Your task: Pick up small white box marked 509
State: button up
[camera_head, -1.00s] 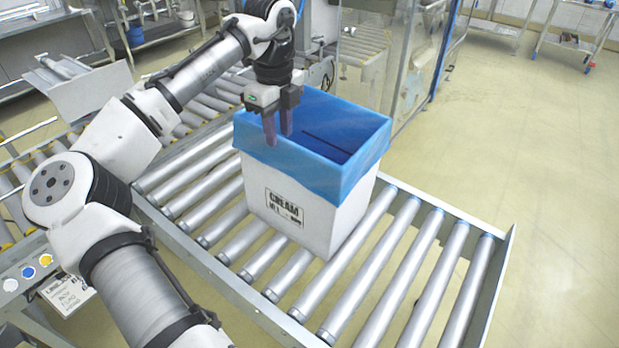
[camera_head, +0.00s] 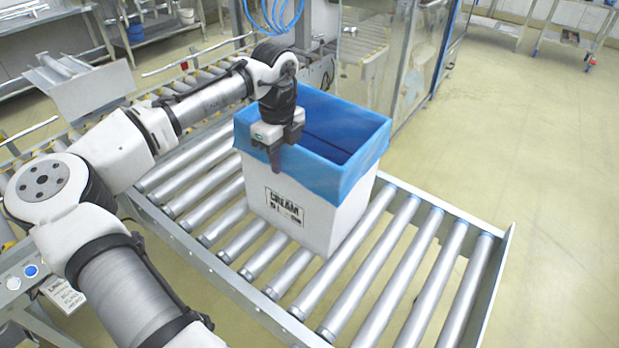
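A white box (camera_head: 300,218) stands upright on the roller conveyor, with a blue liner (camera_head: 345,178) folded over its rim. Its front label reads CREAM; the line under it is too small to read, and I see no clear 509. My gripper (camera_head: 282,155) points down at the box's front left rim. One dark finger shows outside, in front of the blue liner. The other finger is hidden, so I cannot tell whether the gripper is open or shut on the rim.
The roller conveyor (camera_head: 408,262) has bare rollers to the right of the box and a raised metal edge. A clear-panelled machine (camera_head: 375,60) stands behind. Another conveyor lies behind my arm at left. Open floor (camera_head: 530,150) lies at right.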

grip_shut()
dwell(1.2)
